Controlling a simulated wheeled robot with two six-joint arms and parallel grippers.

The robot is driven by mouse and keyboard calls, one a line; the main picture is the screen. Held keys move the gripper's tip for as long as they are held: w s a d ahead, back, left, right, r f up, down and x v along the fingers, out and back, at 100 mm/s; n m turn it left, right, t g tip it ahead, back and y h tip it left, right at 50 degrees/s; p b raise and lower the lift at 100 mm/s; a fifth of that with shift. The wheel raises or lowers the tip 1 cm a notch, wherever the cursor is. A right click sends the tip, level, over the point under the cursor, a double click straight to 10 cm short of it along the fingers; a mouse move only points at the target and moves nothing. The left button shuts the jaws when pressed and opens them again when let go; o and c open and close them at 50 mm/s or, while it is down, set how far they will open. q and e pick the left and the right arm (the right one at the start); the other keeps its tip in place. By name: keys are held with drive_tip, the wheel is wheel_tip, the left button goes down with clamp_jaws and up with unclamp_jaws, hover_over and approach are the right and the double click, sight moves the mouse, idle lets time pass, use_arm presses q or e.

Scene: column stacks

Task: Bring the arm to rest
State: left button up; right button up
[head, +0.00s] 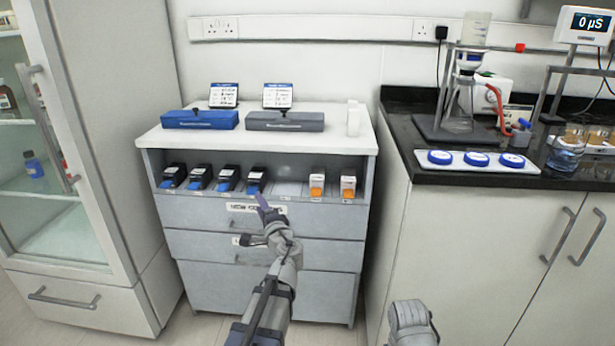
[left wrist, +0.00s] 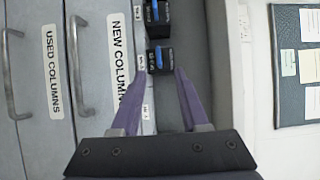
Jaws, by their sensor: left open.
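My left gripper (head: 262,203) is open and empty, in front of the cabinet's open shelf and above the drawer labelled "NEW COLUMNS". In the left wrist view its purple fingers (left wrist: 160,76) stand apart, with a black box with a blue front (left wrist: 160,57) just beyond the tips. In the head view the black box (head: 256,181) is the rightmost of several in a row. I cannot tell whether the fingers touch it. Part of my right arm shows at the bottom; its gripper is out of view.
Two white boxes with orange fronts (head: 317,186) stand right of an empty shelf gap. The grey cabinet (head: 262,251) has shut drawers; its top holds a blue case (head: 200,120) and a grey case (head: 285,122). A glass-door cabinet (head: 75,200) stands left, a black-topped counter (head: 408,140) right.

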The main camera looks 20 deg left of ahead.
use_arm(q)
drive_tip(key=s+d+f+n+g+h, duration=0.3)
drive_tip(key=s+d+f+g, duration=0.15)
drive_tip(key=d+f, duration=0.35)
drive_tip(key=s+d+f+n+g+h, duration=0.2)
drive_tip(key=s+d+f+n+g, duration=0.1)
drive_tip(key=s+d+f, duration=0.4)
drive_tip(key=s+d+f+g+h, duration=0.3)
drive_tip(key=s+d, duration=0.4)
drive_tip(key=d, duration=0.2)
drive_tip(key=s+d+f+g+h, duration=0.3)
drive_tip(key=s+d, duration=0.4)
drive_tip(key=d, duration=0.1)
wheel_tip(320, 180, up, 36)
drive_tip(key=p, duration=3.7)
drive_tip(key=shift+w+r, duration=0.25)
drive_tip(key=shift+w, duration=0.1)
drive_tip(key=shift+d, duration=0.1)
